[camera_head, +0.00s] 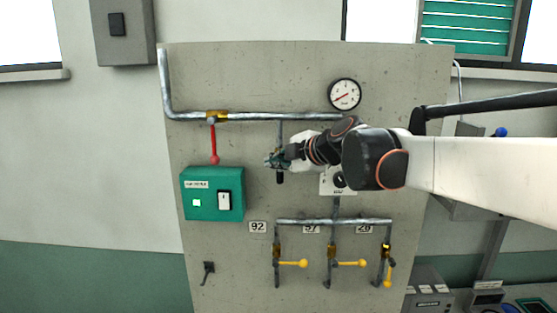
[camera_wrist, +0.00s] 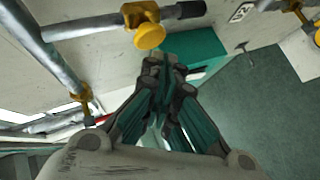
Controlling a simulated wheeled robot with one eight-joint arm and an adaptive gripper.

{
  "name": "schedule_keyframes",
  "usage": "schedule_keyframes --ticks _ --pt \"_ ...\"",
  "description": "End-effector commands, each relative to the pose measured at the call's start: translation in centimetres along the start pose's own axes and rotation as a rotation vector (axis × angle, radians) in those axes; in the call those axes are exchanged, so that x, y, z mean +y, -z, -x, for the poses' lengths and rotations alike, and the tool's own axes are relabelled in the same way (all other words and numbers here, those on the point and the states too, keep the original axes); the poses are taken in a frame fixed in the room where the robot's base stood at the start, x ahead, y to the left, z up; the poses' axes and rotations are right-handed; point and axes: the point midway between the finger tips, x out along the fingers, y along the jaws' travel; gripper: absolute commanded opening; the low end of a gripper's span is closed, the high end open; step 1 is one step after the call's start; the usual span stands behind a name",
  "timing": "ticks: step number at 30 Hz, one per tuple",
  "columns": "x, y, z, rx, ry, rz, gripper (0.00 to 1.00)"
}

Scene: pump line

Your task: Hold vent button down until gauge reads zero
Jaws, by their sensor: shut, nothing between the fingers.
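The round gauge (camera_head: 344,94) has a white face and black rim, with a reddish needle off to one side. Its figures are too small to read. My gripper (camera_head: 276,159) is shut and empty in front of the concrete panel, below the horizontal pipe. A short black part (camera_head: 280,178) shows just under it; I cannot tell whether they touch. A pale plate with a black round part (camera_head: 338,181) is partly hidden by my arm. I cannot tell which part is the vent button. In the wrist view the closed fingers (camera_wrist: 160,95) have nothing between them.
A green box (camera_head: 213,194) with a lit square and white switch is at left, below a red lever (camera_head: 214,145). Several yellow-handled valves (camera_head: 292,263) line the lower pipes.

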Motion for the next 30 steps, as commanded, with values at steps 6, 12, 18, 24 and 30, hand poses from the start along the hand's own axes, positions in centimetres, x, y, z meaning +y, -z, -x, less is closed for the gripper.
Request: schedule_keyframes --ticks 6,12,18,24,30 --pt "-0.1 0.1 0.1 0.0 0.0 0.0 0.0" --pt "-0.8 0.9 1.2 0.001 0.0 0.0 0.0" --pt "-1.8 1.9 2.5 0.001 0.0 0.0 0.0" --pt "-2.4 2.5 3.4 0.0 0.0 0.0 0.0" --pt "-2.5 2.5 3.5 0.0 0.0 0.0 0.0"
